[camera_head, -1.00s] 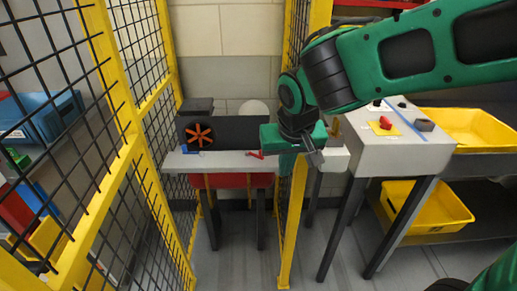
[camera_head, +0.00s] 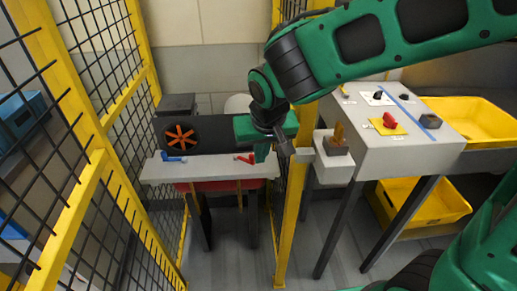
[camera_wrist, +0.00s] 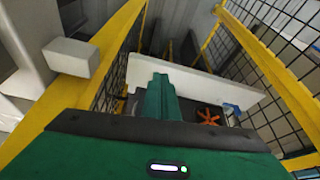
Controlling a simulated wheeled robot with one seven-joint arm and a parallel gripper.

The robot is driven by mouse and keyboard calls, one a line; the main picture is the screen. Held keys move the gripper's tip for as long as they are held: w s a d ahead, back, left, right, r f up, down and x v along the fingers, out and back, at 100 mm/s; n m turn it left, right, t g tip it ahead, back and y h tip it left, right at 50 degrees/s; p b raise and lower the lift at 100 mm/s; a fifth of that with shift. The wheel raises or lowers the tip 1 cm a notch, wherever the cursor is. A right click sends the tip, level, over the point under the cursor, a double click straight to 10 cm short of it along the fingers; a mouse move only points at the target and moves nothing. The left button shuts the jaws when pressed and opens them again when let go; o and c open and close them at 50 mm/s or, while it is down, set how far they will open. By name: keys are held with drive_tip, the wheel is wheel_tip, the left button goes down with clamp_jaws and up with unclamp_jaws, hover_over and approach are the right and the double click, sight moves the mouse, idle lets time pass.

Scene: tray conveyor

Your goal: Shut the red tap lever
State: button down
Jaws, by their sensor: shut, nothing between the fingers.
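The red tap lever (camera_head: 246,158) sits on the right part of a pale grey bench (camera_head: 210,171) in the head view. It points left, and its right end is close to my gripper. A blue lever (camera_head: 172,158) lies further left on the same bench and also shows in the wrist view (camera_wrist: 232,108). My gripper (camera_head: 261,156) is shut and empty, pointing down just right of the red lever; I cannot tell whether they touch. In the wrist view, the shut fingers (camera_wrist: 160,97) lie over the bench, and the red lever does not show there.
An orange handwheel (camera_head: 180,137) is on the dark panel behind the levers. A yellow post (camera_head: 291,215) stands close right of my gripper. A white box with a lever (camera_head: 333,170) and a control table (camera_head: 400,155) are further right. Yellow mesh fencing (camera_head: 100,150) stands left.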

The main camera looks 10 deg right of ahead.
drive_tip(key=shift+w+a+f, duration=0.15)
drive_tip(key=shift+w+f, duration=0.9)
drive_tip(key=shift+f, duration=0.1)
drive_tip(key=shift+w+a+f, duration=0.2)
drive_tip(key=shift+w+f, duration=0.9)
drive_tip(key=shift+w+a+f, duration=0.15)
drive_tip(key=shift+w+f, duration=0.9)
drive_tip(key=shift+f, duration=0.1)
drive_tip(key=w+d, duration=0.2)
drive_tip(key=shift+w+d, duration=0.2)
drive_tip(key=shift+w, duration=0.1)
drive_tip(key=shift+s+a, duration=0.1)
